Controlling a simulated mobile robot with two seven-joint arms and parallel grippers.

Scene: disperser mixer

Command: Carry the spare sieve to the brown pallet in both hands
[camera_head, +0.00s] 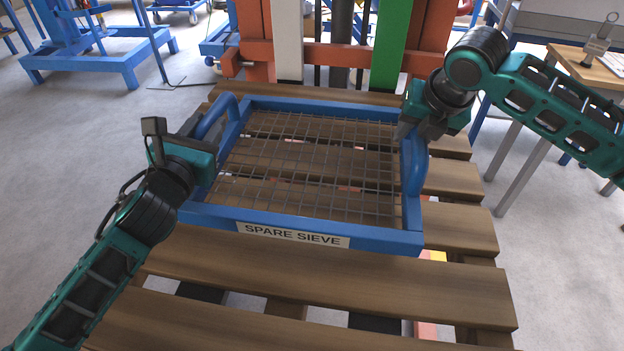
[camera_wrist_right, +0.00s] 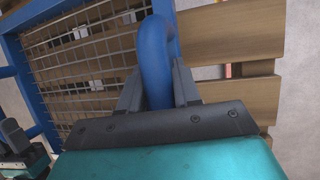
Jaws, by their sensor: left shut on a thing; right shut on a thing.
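The spare sieve is a blue rectangular frame (camera_head: 385,237) with a wire grid and a "SPARE SIEVE" label on its front bar. It is over the brown wooden pallet (camera_head: 330,283); I cannot tell whether it touches the slats. My left gripper (camera_head: 205,140) is shut on the sieve's left blue handle, its fingers partly hidden. My right gripper (camera_head: 408,128) is shut on the right handle (camera_head: 417,170). The right wrist view shows that handle (camera_wrist_right: 154,60) between the fingers of my right gripper (camera_wrist_right: 158,88).
An orange frame with white and green uprights (camera_head: 390,45) stands just behind the pallet. A wooden-topped table (camera_head: 585,68) stands at the right. A blue wheeled stand (camera_head: 95,58) is at the back left. Grey floor is clear left of the pallet.

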